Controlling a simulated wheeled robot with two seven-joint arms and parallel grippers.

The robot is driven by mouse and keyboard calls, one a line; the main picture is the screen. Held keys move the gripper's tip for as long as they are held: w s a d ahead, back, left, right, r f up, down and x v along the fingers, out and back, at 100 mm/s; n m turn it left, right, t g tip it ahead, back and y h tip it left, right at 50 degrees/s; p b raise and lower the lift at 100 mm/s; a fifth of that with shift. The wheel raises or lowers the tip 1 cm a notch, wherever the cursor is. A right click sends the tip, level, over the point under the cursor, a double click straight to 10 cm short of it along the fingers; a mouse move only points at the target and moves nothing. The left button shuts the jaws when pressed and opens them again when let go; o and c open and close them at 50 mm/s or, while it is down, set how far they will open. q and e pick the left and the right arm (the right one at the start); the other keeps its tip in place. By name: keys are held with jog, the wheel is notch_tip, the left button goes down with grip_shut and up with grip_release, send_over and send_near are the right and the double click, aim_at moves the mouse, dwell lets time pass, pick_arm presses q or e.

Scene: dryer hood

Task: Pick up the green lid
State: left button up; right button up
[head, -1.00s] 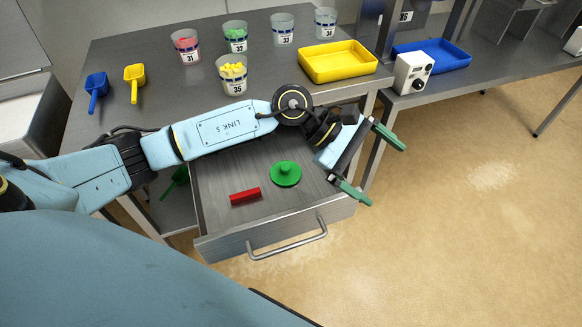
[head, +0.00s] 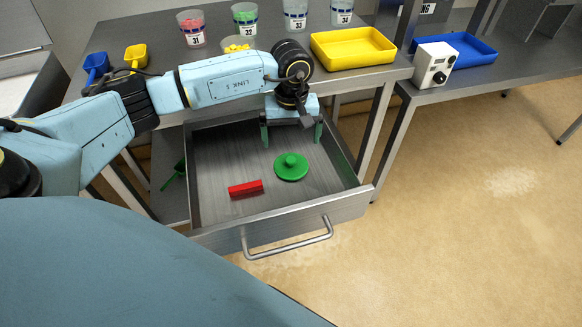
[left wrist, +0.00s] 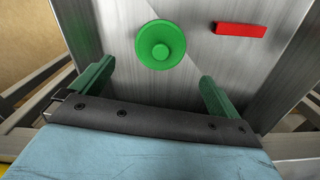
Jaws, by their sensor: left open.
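The green lid (head: 291,167) is a round disc with a raised knob. It lies in the open drawer (head: 215,205), on the drawer floor. It also shows in the left wrist view (left wrist: 160,45), ahead of the gap between my fingers. My left gripper (head: 291,138) is open and empty, pointing down at the back of the drawer, behind the lid. Its two green fingers stand wide apart, and they also show in the left wrist view (left wrist: 152,90). They appear apart from the lid. My right gripper is not in view.
A red block (head: 245,188) lies left of the lid in the drawer. The drawer handle (head: 288,241) is at the front. The table edge is close behind my gripper. A yellow tray (head: 352,48), several numbered cups and a white box with knobs (head: 434,65) stand behind.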

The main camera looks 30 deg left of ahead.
aim_at(291, 161)
pick_arm(q)
notch_tip(291, 161, down, 3)
jog(key=shift+f, duration=0.2)
jog(key=f, duration=0.2)
jog(key=f+b, duration=0.1)
jog(key=f, duration=0.1)
jog(key=shift+s+d, duration=0.15)
jog(key=shift+s, duration=0.1)
jog(key=shift+f, duration=0.65)
jog(key=c, duration=0.8)
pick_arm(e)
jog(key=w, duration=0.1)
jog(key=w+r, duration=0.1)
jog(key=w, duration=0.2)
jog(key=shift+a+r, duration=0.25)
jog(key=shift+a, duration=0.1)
